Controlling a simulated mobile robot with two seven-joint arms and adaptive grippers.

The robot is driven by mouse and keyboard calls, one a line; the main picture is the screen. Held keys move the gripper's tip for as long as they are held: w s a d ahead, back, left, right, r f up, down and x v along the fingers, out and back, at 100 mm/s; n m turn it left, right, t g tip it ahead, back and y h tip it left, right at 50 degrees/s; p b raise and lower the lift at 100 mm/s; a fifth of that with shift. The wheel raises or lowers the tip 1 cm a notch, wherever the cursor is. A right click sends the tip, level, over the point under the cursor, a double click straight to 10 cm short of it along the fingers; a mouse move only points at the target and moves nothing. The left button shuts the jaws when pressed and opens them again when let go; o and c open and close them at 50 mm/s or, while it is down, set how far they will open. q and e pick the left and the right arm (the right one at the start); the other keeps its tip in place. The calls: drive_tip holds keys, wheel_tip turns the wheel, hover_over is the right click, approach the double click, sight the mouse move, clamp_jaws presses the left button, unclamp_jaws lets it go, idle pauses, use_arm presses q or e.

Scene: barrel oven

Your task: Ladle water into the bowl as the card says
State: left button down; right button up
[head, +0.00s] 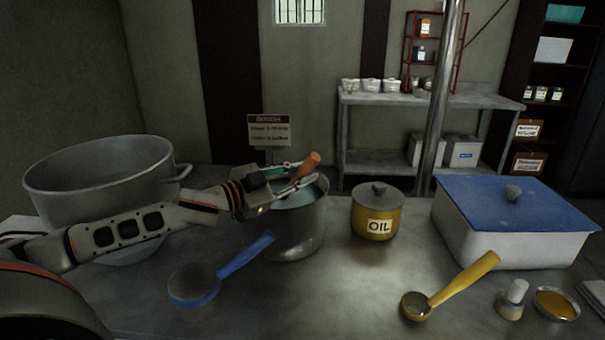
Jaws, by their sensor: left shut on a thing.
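My left gripper (288,182) is shut on an orange-brown handle (308,164), which slants up to the right above a metal pot (295,238). The pot holds what looks like water; the lower end of the held tool is hidden by the gripper and the rim. A large grey metal bowl (70,190) with a side handle stands at the left, partly behind my left arm. My right gripper is not in view.
A blue ladle (195,284) and a yellow ladle (416,305) lie on the counter. A lidded yellow OIL pot (376,215) and a white bin with a blue lid (515,232) stand right. A small shaker (511,300) and yellow dish (556,304) are front right. The front middle is clear.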

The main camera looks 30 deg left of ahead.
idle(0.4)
